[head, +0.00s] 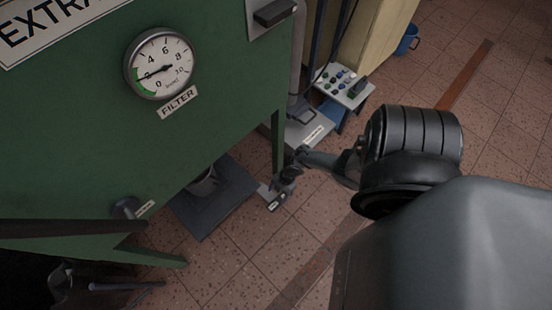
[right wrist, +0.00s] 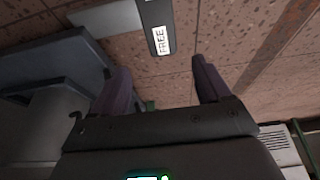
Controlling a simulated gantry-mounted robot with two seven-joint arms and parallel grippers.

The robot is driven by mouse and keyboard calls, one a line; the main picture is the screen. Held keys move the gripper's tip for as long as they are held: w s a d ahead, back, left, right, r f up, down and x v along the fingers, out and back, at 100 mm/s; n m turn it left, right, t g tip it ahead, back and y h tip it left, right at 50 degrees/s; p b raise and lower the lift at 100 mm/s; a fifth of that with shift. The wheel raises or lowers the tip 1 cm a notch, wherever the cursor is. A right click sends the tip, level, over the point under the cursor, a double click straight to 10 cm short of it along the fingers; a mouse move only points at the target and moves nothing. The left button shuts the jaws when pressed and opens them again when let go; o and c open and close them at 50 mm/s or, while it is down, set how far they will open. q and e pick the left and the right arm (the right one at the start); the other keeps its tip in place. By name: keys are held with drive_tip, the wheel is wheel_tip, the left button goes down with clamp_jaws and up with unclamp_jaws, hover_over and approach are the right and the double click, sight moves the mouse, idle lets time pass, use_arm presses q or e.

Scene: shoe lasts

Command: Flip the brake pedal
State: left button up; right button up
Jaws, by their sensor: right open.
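The brake pedal (head: 266,192) is a small light-grey lever with a dark labelled end, low over the tiled floor beside the green machine's corner leg. In the right wrist view the pedal's dark end (right wrist: 153,14) shows a white label reading FREE. My right gripper (head: 284,187) is at the pedal's right side in the head view. In the right wrist view its two dark fingers (right wrist: 162,78) are apart with nothing between them, and the pedal lies beyond the fingertips. Whether they touch cannot be told. My left gripper is not seen.
The green machine (head: 105,135) with a FILTER gauge (head: 161,63) fills the left. A dark plate (head: 215,205) lies under it. A control box with knobs (head: 345,86) and a blue bucket (head: 407,39) stand behind. Tiled floor (head: 230,267) is clear in front.

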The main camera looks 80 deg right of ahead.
drive_tip(key=shift+p+v, duration=0.35)
drive_tip(key=shift+v, duration=0.6)
